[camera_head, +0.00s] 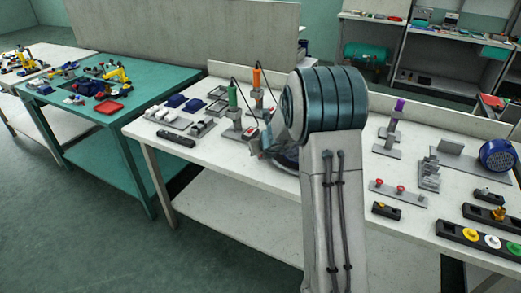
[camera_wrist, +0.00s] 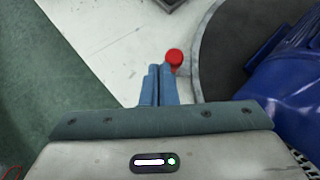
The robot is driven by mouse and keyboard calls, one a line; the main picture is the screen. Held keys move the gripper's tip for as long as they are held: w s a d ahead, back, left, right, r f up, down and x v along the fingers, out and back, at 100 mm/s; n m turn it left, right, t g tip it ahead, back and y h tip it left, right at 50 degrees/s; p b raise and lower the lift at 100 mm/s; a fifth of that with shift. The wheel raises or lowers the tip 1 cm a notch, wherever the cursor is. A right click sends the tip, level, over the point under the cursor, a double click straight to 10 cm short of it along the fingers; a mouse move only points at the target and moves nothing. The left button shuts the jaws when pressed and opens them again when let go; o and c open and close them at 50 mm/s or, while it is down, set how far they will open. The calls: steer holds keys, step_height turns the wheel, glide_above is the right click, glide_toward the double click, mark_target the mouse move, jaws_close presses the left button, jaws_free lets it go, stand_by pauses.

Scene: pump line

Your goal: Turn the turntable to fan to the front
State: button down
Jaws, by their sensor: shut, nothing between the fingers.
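The turntable is a dark round disc with a grey rim (camera_wrist: 222,50), at the upper right of the wrist view. A blue ribbed housing (camera_wrist: 288,85) stands on it at the right edge; the fan cannot be made out. A red round knob (camera_wrist: 174,56) sits beside the disc's left rim. My gripper (camera_wrist: 158,70) is shut and empty, its blue fingertips just beside the knob on the near left; whether they touch it I cannot tell. In the head view my arm hides most of the turntable (camera_head: 287,158).
The white bench (camera_head: 225,160) carries trays, dark blue parts and tool stands with green (camera_head: 233,97) and orange (camera_head: 257,78) handles left of my arm. To the right stand a purple-topped post (camera_head: 398,108), a blue motor (camera_head: 497,155) and a button strip (camera_head: 485,240).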

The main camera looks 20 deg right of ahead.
stand_by(0.4)
steer(key=shift+s+a, duration=0.1)
steer(key=shift+s, duration=0.1)
steer(key=s, duration=0.1)
steer(key=s+a, duration=0.1)
steer(key=s+r+b, duration=0.1)
steer(key=s, duration=0.1)
steer(key=shift+a+r, duration=0.1)
steer(key=shift+a, duration=0.05)
steer(key=s+a+r+n+g+y+p, duration=0.1)
steer(key=s+a+r+n+p, duration=0.1)
steer(key=s+a+r+n, duration=0.5)
steer(key=s+a+r+n+g+y+p, duration=0.1)
steer(key=s+r+n, duration=0.4)
steer(key=s+n, duration=0.6)
steer(key=s+d+n+g+h, duration=0.1)
steer(key=s+d+n, duration=0.1)
steer(key=s+n, duration=0.6)
steer(key=s+d+n+g+h, duration=0.2)
steer(key=s+n, duration=0.6)
steer(key=shift+s+d+g+p, duration=0.3)
steer(key=shift+s+d+p, duration=0.05)
steer(key=shift+s+d, duration=0.05)
